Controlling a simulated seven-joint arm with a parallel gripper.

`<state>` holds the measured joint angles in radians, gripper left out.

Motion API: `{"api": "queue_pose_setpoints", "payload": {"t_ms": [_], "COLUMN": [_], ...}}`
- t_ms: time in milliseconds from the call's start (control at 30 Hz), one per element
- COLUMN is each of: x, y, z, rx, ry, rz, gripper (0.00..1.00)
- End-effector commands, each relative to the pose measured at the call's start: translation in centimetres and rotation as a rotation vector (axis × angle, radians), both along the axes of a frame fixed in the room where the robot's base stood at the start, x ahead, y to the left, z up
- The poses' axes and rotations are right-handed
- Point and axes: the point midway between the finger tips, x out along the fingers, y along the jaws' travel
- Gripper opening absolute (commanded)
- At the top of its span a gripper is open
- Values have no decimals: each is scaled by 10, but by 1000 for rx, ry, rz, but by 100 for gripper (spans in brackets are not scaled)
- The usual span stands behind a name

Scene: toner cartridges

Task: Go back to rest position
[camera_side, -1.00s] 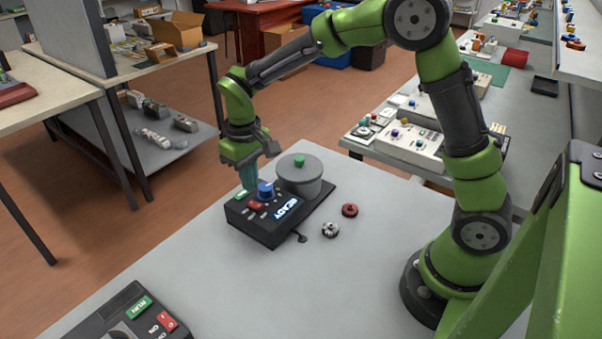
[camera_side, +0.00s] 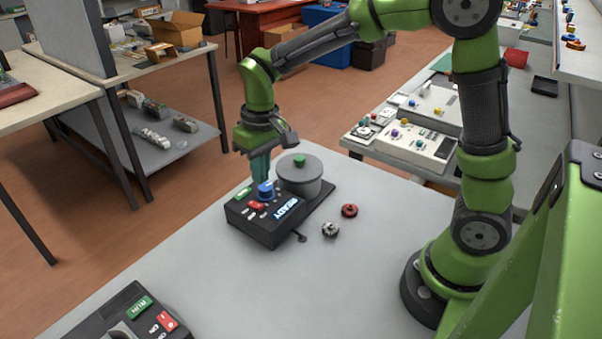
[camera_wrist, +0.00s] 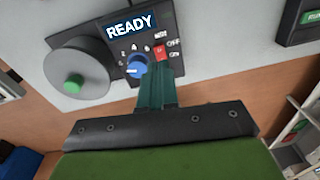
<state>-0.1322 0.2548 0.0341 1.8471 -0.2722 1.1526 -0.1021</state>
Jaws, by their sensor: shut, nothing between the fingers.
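My gripper (camera_side: 261,178) is shut and empty, pointing down just above the black control box (camera_side: 250,226). In the wrist view its teal fingers (camera_wrist: 160,88) are together, beside the blue knob and the red switch. The box has a lit READY display (camera_side: 286,210), a blue knob (camera_side: 266,190), a red switch (camera_side: 257,205) and a green button (camera_side: 244,193). A grey round drum (camera_side: 299,178) with a green knob on top stands behind the box. I cannot tell whether the fingertips touch the box.
A red part (camera_side: 349,210) and a silver part (camera_side: 330,229) lie right of the box on the grey table (camera_side: 270,285). A second control panel (camera_side: 125,318) is at the front left. A bench with devices (camera_side: 415,140) stands behind right. Open air lies above the table.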

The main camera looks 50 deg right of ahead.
Motion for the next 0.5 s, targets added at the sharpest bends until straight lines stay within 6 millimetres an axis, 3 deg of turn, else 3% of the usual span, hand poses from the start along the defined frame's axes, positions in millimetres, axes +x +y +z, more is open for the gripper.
{"api": "queue_pose_setpoints", "payload": {"t_ms": [200, 500], "x": [-60, -134], "y": [-16, -33], "z": [45, 78], "rx": [85, 191], "ry": [-166, -412], "rz": [-117, -252], "gripper": [0, 0]}}
